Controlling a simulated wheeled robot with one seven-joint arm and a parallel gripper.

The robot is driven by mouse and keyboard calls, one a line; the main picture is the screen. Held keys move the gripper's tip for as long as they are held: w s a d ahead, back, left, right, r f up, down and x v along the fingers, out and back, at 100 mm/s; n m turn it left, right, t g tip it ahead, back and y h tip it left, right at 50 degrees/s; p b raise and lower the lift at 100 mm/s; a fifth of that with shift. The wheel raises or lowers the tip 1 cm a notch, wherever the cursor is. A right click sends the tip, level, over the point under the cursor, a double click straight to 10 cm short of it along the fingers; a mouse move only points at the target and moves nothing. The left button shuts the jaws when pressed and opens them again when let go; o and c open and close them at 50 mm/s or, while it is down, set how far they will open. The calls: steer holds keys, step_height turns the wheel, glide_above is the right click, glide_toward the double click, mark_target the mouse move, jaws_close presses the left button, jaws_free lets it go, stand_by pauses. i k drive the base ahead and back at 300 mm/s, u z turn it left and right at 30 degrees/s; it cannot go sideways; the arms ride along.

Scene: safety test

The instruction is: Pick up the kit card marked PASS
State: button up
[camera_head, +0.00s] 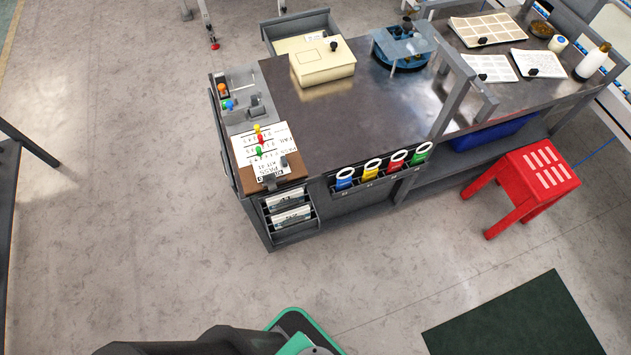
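At the near left corner of the workbench (330,125), a small white card with black print (271,172) stands in a brown holder (292,171). Its print seems to read PASS, but it is too small to be sure. A white sheet (243,152) behind it carries PASS and FAIL headings, with yellow, red and green pegs (259,151) on it. Two white cards or boxes, an upper one (287,198) and a lower one (291,216), sit in a dark rack below the bench corner; their labels are unreadable. My gripper is not in view; dark parts of my body show at the bottom edge.
Blue, yellow, red and green ring-handled items (372,168) hang along the bench front. A cream box (322,62) and a blue round fixture (401,55) stand on top. A red stool (528,185) and a dark green mat (515,322) lie right. The floor before the rack is clear.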

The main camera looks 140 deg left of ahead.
mark_target(279, 164)
steer(key=u, duration=0.05)
steer(key=i, duration=0.2)
steer(key=z, duration=3.1)
steer(key=k, duration=2.25)
steer(key=z, duration=1.45)
